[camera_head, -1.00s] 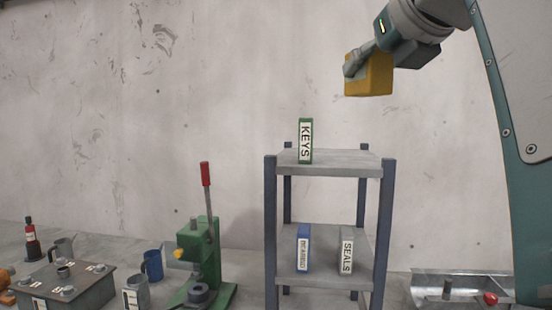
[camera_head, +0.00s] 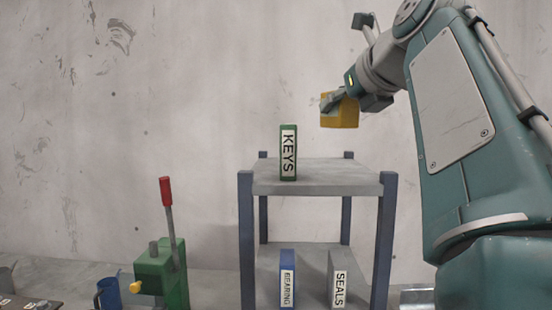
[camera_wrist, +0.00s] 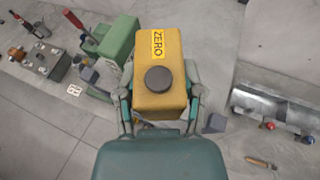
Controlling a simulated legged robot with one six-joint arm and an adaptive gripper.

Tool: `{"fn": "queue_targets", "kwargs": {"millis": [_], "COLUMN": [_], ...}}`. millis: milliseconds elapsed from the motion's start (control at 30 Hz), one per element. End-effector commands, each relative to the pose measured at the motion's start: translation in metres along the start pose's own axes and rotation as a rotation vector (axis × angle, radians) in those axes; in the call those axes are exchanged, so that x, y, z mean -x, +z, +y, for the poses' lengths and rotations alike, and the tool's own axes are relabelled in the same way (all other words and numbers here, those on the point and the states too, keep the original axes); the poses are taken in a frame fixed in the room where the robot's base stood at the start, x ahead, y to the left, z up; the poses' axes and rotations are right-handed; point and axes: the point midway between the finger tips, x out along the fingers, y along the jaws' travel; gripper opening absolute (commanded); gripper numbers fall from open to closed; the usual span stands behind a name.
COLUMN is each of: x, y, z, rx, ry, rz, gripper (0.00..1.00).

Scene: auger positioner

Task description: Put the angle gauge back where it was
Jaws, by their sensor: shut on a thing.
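The yellow block-shaped angle gauge (camera_head: 343,113) is in my gripper (camera_head: 334,102), in the air above the right part of the shelf unit's top board (camera_head: 330,178). There is a visible gap under it. In the wrist view the gauge (camera_wrist: 162,98) shows a ZERO label and a dark round knob, with a finger of my gripper (camera_wrist: 160,104) on each side. A green KEYS box (camera_head: 288,152) stands upright on the top board, left of the gauge. The right part of that board is bare.
Blue BEARING (camera_head: 287,279) and grey SEALS (camera_head: 338,278) boxes stand on the lower shelf. A green press (camera_head: 160,275) with a red-handled lever is left of the unit. The wrist view shows a metal trough (camera_wrist: 275,108) at right. A wall stands behind.

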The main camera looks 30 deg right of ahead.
Motion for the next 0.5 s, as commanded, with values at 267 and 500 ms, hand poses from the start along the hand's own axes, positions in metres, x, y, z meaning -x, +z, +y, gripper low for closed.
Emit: {"fn": "queue_targets", "kwargs": {"millis": [267,500], "x": [-0.041,-0.06], "y": [-0.03,-0.043], "z": [-0.027,-0.039], "rx": [-0.001,0.0], "ry": [0.0,-0.001], "rz": [0.001,0.001], "gripper": [0.0,0.0]}}
